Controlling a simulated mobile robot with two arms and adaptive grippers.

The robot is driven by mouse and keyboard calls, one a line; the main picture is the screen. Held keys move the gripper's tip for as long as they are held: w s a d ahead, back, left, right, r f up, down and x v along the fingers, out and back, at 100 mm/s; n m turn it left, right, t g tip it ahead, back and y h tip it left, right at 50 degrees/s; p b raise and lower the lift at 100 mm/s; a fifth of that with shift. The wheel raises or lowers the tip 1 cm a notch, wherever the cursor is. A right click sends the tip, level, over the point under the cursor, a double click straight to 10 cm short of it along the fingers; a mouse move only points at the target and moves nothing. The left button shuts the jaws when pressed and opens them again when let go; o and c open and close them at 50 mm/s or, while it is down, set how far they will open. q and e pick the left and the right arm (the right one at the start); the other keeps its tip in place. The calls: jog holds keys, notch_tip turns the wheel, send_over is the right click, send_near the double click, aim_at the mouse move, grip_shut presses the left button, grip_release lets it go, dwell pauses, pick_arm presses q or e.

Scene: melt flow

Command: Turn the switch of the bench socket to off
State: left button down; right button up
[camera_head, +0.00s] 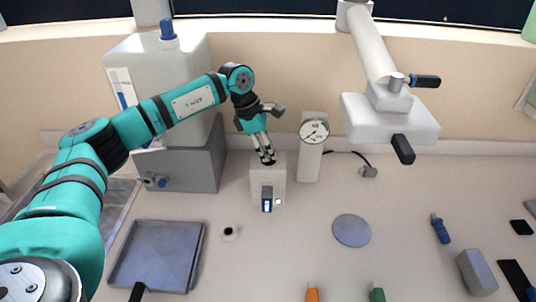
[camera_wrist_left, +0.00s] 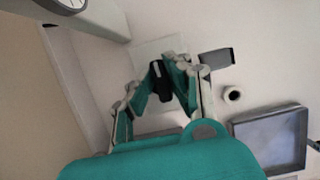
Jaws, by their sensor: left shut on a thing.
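The bench socket appears to be the pale box (camera_head: 257,172) standing upright in the middle of the bench, with a grey block carrying a lit blue panel (camera_head: 267,205) on its front. My left gripper (camera_head: 266,158) is at the top of this box. In the left wrist view its two fingers (camera_wrist_left: 160,82) close on a dark knob with a white mark (camera_wrist_left: 157,70), which looks like the switch, over the pale box top (camera_wrist_left: 150,50). The grey block (camera_wrist_left: 216,59) shows beside it. The fingers partly hide the knob, and its exact setting cannot be read. My right gripper is not in view.
A dial gauge (camera_head: 314,131) stands close right of the box. A large grey machine (camera_head: 185,170) is behind left. A white arm with a head (camera_head: 390,118) hangs at the right. A tray (camera_head: 157,255), a small ring (camera_head: 230,233) and a grey disc (camera_head: 351,230) lie in front.

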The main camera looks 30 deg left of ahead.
pick_arm(q)
jog(key=shift+n+t, duration=0.5)
jog(key=shift+n, duration=0.9)
jog(key=shift+y, duration=0.3)
